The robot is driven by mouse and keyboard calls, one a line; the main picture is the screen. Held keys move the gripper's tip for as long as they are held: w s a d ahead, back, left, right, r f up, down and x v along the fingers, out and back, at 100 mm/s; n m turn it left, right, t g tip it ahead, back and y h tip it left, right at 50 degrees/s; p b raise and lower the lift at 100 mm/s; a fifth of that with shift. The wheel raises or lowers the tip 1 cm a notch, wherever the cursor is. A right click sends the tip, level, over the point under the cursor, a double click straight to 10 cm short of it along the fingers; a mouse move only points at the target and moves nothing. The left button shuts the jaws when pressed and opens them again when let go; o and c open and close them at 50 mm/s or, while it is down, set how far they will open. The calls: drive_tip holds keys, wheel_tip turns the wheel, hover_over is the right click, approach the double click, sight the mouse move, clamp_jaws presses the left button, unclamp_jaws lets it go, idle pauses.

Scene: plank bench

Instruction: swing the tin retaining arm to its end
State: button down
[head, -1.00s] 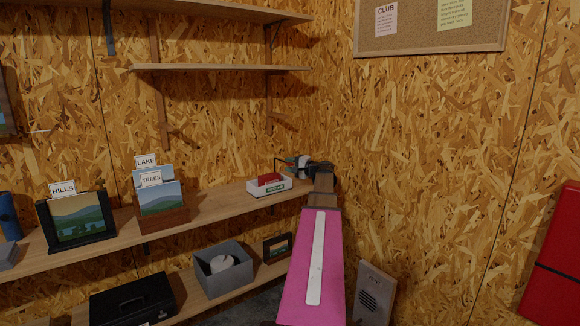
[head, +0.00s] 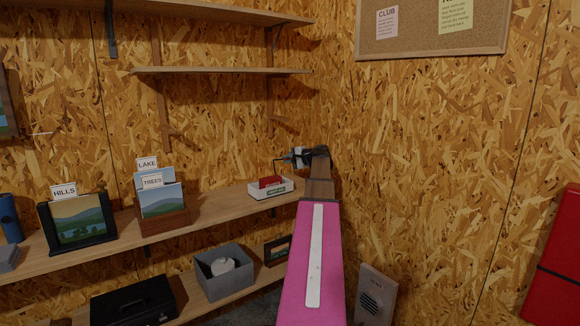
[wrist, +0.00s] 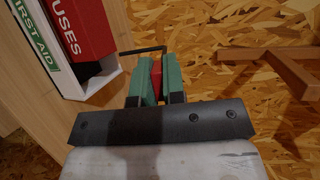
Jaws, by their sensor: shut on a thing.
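The tin retaining arm is a thin dark bent rod (wrist: 146,50) by the end of a white box, with a red grip (wrist: 156,80) at my end of it. My gripper (wrist: 155,88) has its green fingers closed on both sides of that red grip. In the head view my gripper (head: 297,158) is small, just above and right of the box, and the rod shows thinly at its left. The white box (head: 284,190) holds a red tin (head: 270,182); in the wrist view the tin (wrist: 82,28) reads "FUSES". The rod's pivot is not clear.
The box stands near the right end of the plank shelf (head: 228,203), close to the chipboard wall corner. Picture holders (head: 162,215) stand to its left. A wooden bracket (wrist: 268,58) is on the wall nearby. A grey bin (head: 225,285) sits below.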

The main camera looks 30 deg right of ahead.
drive_tip(key=w+r+g, duration=0.1)
drive_tip(key=w+g, duration=0.1)
drive_tip(key=w+r+m+g+h, duration=0.1)
drive_tip(key=w, duration=0.2)
drive_tip(key=w+r+g, duration=0.1)
drive_tip(key=w+g, duration=0.1)
drive_tip(key=w, duration=0.1)
drive_tip(key=shift+a+r+m+g+h, duration=0.2)
drive_tip(key=shift+r+m+g+h, duration=0.1)
drive_tip(key=shift+w+a, duration=0.2)
drive_tip(key=shift+w, duration=1.45)
drive_tip(key=shift+r, duration=0.1)
drive_tip(key=c, duration=1.2)
unclamp_jaws()
drive_tip(key=shift+w, duration=0.1)
drive_tip(key=v, duration=1)
drive_tip(key=shift+s+r, duration=0.15)
drive_tip(key=shift+s, duration=0.2)
drive_tip(key=shift+s+d, duration=0.15)
